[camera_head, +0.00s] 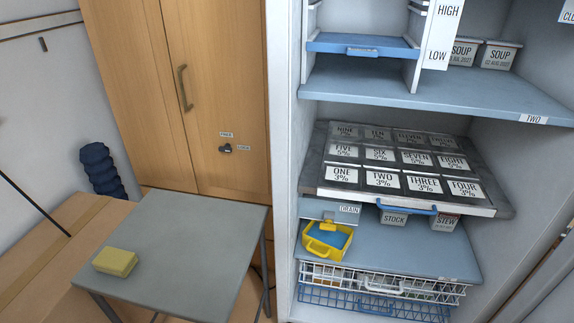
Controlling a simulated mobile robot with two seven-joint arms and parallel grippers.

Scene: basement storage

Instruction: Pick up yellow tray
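A yellow tray (321,253) sits at the left of a blue-grey shelf inside the open white cabinet, under the drawer with numbered labels. A blue piece (330,238) lies in the tray, and a small yellow part stands up at its back. The tray is close to the cabinet's left wall, just below a label reading DRAIN (349,210). Neither of my grippers is in view.
A grey table (190,240) stands left of the cabinet, with a yellow block (115,262) on its left side. Wire baskets (380,285) are below the tray's shelf. The numbered drawer (400,170) with a blue handle juts out above. STOCK (394,219) and STEW containers are to the right.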

